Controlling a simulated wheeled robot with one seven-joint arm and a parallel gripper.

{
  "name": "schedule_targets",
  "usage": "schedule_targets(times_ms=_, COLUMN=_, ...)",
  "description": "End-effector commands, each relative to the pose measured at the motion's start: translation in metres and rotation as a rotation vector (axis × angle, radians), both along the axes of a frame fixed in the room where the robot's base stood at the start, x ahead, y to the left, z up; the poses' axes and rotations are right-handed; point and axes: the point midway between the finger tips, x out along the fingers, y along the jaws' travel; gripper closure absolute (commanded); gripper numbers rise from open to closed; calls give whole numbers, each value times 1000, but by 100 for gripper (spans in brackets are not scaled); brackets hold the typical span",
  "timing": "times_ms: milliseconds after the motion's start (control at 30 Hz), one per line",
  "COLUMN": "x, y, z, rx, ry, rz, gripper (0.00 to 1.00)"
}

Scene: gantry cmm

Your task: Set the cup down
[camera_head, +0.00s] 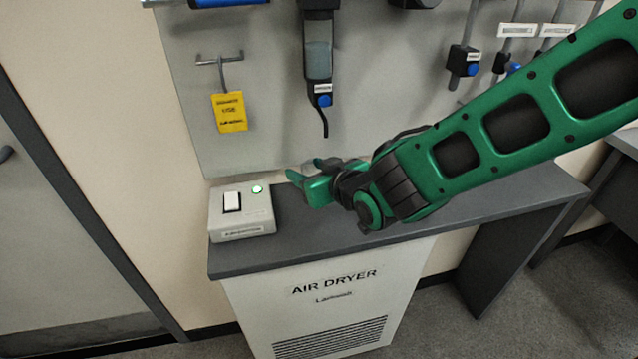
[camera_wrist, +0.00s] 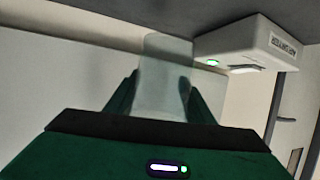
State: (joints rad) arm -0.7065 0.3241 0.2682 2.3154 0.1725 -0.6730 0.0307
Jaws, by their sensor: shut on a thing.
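The cup (camera_wrist: 163,62) is a pale, translucent, smooth-sided vessel in the wrist view. My gripper (camera_wrist: 162,98) is shut on it, with one dark green finger against each side. In the head view my gripper (camera_head: 308,184) is over the dark grey counter, right of the switch box; I cannot make out the cup clearly there.
The counter (camera_head: 480,205) has bare room right of the switch box (camera_head: 242,212), which has a lit green lamp. A grey tool panel (camera_head: 270,120) with hanging tools and a yellow tag (camera_head: 229,112) stands behind. An air dryer cabinet (camera_head: 325,300) is below the counter.

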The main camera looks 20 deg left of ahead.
Motion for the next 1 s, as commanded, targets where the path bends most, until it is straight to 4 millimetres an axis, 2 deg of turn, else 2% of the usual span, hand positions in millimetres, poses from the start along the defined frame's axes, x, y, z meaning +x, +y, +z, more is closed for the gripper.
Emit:
schedule_targets(times_ms=33, x=11, y=-5, z=-7, rx=-2, ry=2, rz=-6, gripper=73)
schedule_targets(times_ms=100, x=21, y=-7, z=-12, rx=0, ry=1, rz=-6, gripper=73)
schedule_targets(times_ms=267, x=33, y=-11, z=-20, rx=0, ry=0, rz=-3, gripper=73)
schedule_targets(times_ms=433, x=35, y=-11, z=-29, rx=0, ry=0, rz=-1, gripper=73)
schedule_targets(times_ms=700, x=35, y=-11, z=-61, rx=-1, ry=0, rz=-1, gripper=73)
schedule_targets(times_ms=1000, x=35, y=-11, z=-62, rx=1, ry=-1, rz=-1, gripper=73)
